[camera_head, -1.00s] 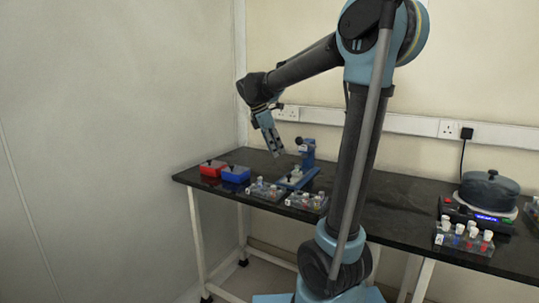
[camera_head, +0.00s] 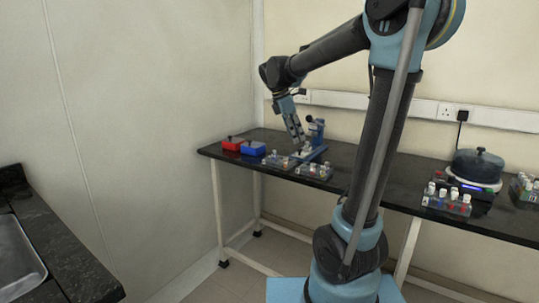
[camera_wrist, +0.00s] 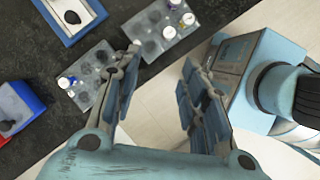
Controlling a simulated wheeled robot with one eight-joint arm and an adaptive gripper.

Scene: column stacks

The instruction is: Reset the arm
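My arm reaches to the left over the black bench in the head view. My gripper (camera_head: 299,143) hangs near the blue stand (camera_head: 318,132), above the vial racks. In the wrist view my gripper (camera_wrist: 160,68) is open, with its two fingers well apart. Nothing is held between them. Past the fingers lie the bench edge and the pale floor. My own blue base shows on the right of the wrist view.
The black bench (camera_head: 385,186) carries a red box (camera_head: 232,144), a blue box (camera_head: 253,149), clear vial racks (camera_head: 279,162) (camera_head: 314,171), a rack (camera_head: 446,202) with coloured vials and a dark round pot (camera_head: 478,167) at right. A sink counter (camera_head: 60,245) stands at lower left.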

